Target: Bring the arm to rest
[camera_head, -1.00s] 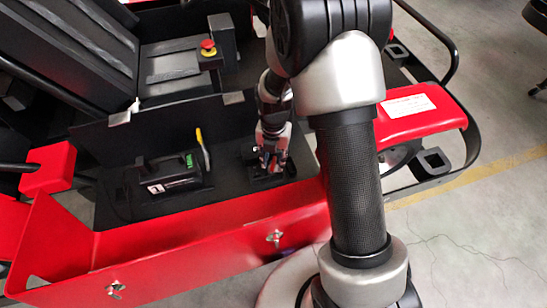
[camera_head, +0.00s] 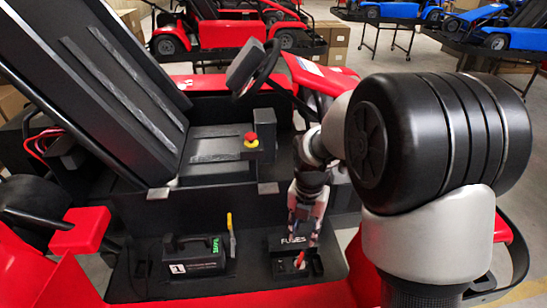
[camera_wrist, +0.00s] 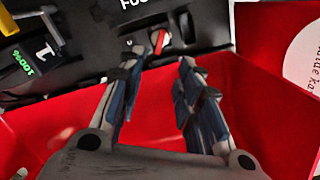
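My gripper (camera_head: 304,228) points down at the black fuse box (camera_head: 285,268) on the red kart's side tray. In the wrist view the fingertips (camera_wrist: 163,62) are apart with nothing between them, so the gripper is open. A red-and-white switch or knob (camera_wrist: 159,40) on the fuse box shows just beyond the fingertips. I cannot tell whether a finger touches the box. My arm (camera_head: 430,150) is bent over the kart from the right.
A black battery marked 1 (camera_head: 193,256) sits left of the fuse box, with a yellow lever (camera_head: 231,234) between them. A red emergency button (camera_head: 250,137) stands behind. The kart's red side panel (camera_head: 300,297) runs along the front. Other karts stand at the back.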

